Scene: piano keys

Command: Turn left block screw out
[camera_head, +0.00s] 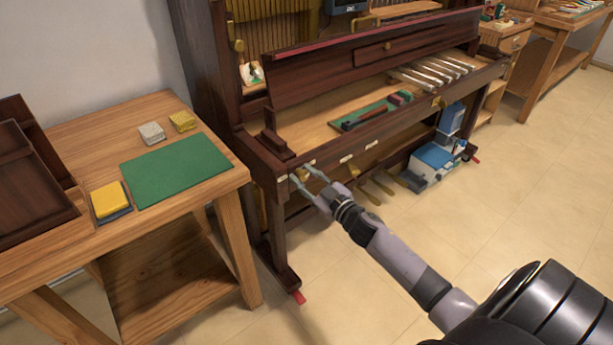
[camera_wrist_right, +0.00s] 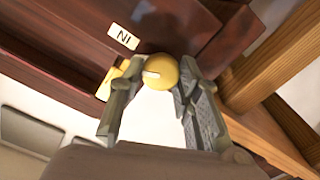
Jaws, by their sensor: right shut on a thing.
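The left block screw shows in the right wrist view as a round brass knob (camera_wrist_right: 159,71) with a pale mark on its face. It sits under the dark wooden front of the piano (camera_wrist_right: 60,35). My right gripper (camera_wrist_right: 161,88) has one finger on each side of the knob and is shut on it. In the head view my right gripper (camera_head: 299,175) reaches the front left corner of the piano (camera_head: 262,150), below the small dark left block (camera_head: 273,143). The screw itself is hidden or too small to tell there. My left gripper is not in view.
A wooden table (camera_head: 235,183) with a green mat (camera_head: 175,168) stands left of the piano. A light label (camera_wrist_right: 123,37) and another brass piece (camera_wrist_right: 108,82) are beside the knob. Blue-and-white boxes (camera_head: 432,158) stand under the piano. Floor in front is clear.

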